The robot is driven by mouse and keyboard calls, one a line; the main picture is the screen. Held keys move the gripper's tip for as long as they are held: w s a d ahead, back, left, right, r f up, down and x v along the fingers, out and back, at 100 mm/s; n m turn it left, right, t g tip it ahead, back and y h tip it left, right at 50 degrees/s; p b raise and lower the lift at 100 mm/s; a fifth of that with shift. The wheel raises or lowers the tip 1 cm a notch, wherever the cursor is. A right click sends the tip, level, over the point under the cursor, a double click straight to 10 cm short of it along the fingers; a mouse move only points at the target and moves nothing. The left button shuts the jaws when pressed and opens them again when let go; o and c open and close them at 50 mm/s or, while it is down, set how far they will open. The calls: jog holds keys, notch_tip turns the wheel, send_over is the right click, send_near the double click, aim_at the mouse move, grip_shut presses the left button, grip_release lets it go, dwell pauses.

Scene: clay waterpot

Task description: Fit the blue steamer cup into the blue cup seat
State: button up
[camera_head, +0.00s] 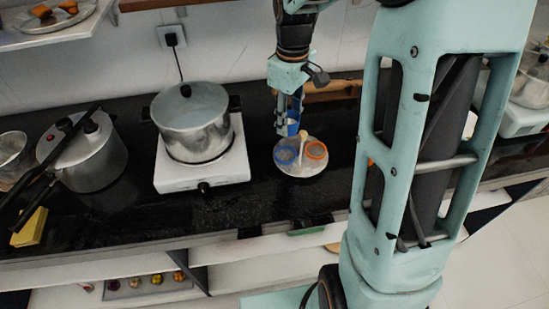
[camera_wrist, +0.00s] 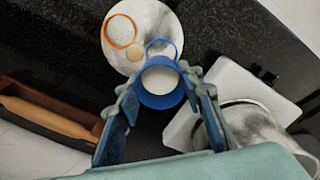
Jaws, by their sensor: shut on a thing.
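The blue steamer cup (camera_wrist: 161,98) sits between the two fingers of my gripper (camera_wrist: 158,92), which is shut on it. In the head view the cup (camera_head: 293,129) shows under my gripper (camera_head: 288,118), at the back of the round pale stand (camera_head: 299,172). The blue cup seat (camera_head: 286,155) is a ring at the stand's front left; in the wrist view this ring (camera_wrist: 161,43) lies just beyond the cup, partly hidden by it. The orange seat (camera_head: 317,150) is to its right. A short post (camera_head: 302,139) rises between them. I cannot tell the cup's height above the stand.
A lidded pot (camera_head: 191,118) stands on a white hot plate (camera_head: 203,172) left of the stand. A pressure cooker (camera_head: 92,158) is farther left. A wooden tray with a rolling pin (camera_wrist: 45,115) lies behind the stand. Dark counter in front of the stand is clear.

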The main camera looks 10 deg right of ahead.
aim_at(286, 157)
jog(key=shift+a+f, duration=0.15)
notch_tip(286, 157, down, 10)
jog(key=shift+r+b, duration=0.1)
jog(key=shift+b, duration=0.35)
jog(key=shift+s+f+b, duration=0.3)
jog(key=shift+f+b, duration=0.15)
jog(key=shift+f, duration=0.2)
jog(key=shift+c, duration=0.4)
jog(key=o, duration=1)
jog(key=shift+w+f, duration=0.15)
jog(key=shift+f, duration=0.05)
jog(key=shift+r, duration=0.2)
